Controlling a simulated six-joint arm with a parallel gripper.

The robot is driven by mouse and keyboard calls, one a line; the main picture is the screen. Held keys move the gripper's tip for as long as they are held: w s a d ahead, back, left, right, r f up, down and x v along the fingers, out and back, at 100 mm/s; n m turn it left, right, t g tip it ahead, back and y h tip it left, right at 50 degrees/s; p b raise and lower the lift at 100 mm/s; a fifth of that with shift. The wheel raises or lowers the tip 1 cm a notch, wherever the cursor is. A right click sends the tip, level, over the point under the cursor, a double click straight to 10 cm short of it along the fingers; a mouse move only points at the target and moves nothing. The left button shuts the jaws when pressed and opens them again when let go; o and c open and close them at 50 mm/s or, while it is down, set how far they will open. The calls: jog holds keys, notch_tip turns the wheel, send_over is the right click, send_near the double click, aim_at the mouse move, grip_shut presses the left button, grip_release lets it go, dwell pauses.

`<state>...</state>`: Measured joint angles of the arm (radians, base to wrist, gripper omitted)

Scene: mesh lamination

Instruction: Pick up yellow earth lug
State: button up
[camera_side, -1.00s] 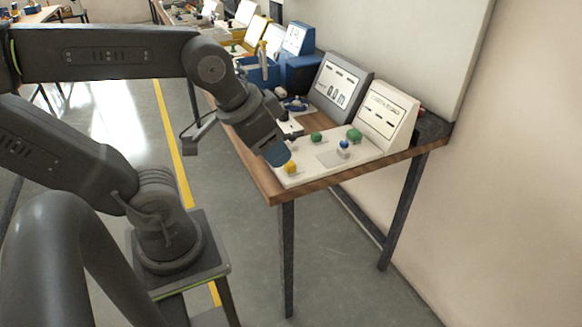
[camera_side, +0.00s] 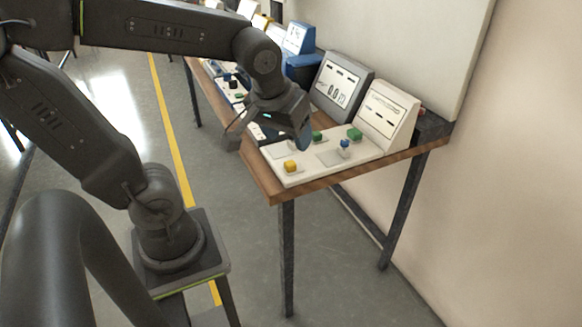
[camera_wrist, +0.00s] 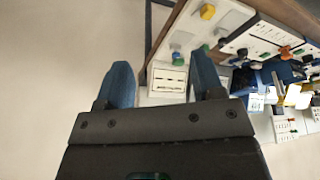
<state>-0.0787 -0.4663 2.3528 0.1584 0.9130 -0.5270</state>
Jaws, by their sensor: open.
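The yellow earth lug (camera_side: 290,166) is a small yellow block on the near-left corner of a white board (camera_side: 302,176). It also shows near the top edge of the wrist view (camera_wrist: 208,11). My gripper (camera_side: 304,143) has blue fingers and hangs over the board, above and to the right of the yellow lug in the side view, apart from it. In the wrist view my gripper (camera_wrist: 160,70) is open, with a wide gap and nothing held between the fingers. The yellow lug lies beyond the right fingertip there.
A blue lug (camera_side: 344,145) and green lugs (camera_side: 354,133) (camera_side: 317,136) stand on the same board. A white display panel (camera_side: 388,112) and a grey meter (camera_side: 340,86) stand behind. The wooden table edge (camera_side: 330,173) is close in front, with open floor beyond.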

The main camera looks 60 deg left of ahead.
jog(key=w+a+f+n+g+y, duration=0.35)
jog(key=w+a+f+n, duration=0.4)
jog(key=a+n, duration=0.35)
jog(key=n, duration=0.1)
send_over(290, 163)
jog(key=d, duration=0.2)
jog(key=shift+h, duration=0.45)
notch_tip(290, 163, down, 8)
jog(key=shift+s+r, duration=0.1)
jog(key=shift+x, duration=2.75)
jog(key=shift+d, duration=0.15)
jog(key=c, duration=1)
jog(key=shift+r, duration=0.1)
